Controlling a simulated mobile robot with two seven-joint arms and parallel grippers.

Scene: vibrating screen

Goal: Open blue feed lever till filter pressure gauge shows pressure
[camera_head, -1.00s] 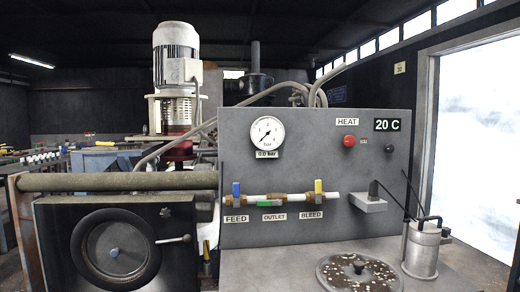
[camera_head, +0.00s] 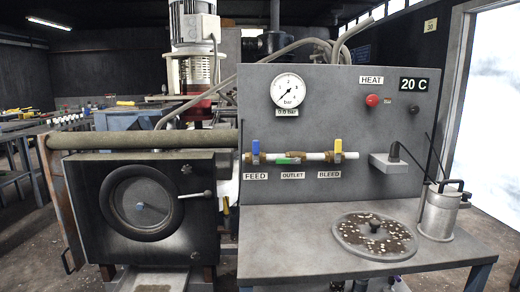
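The blue feed lever (camera_head: 256,149) stands upright on the white pipe, above the FEED label (camera_head: 256,176). The green outlet lever (camera_head: 288,161) lies along the pipe, and the yellow bleed lever (camera_head: 338,147) stands upright. The round white pressure gauge (camera_head: 287,90) sits above them on the grey panel. Its needle points to the lower left, near the low end of the scale. A small readout (camera_head: 286,113) below it is hard to read, perhaps 0.0 bar. Neither gripper is in view.
A grey bench (camera_head: 300,255) extends in front of the panel, holding a round perforated lid (camera_head: 350,229) and a metal canister (camera_head: 440,212). A dark box with a round door (camera_head: 140,232) and handle stands at left. A red button (camera_head: 372,100) is on the panel.

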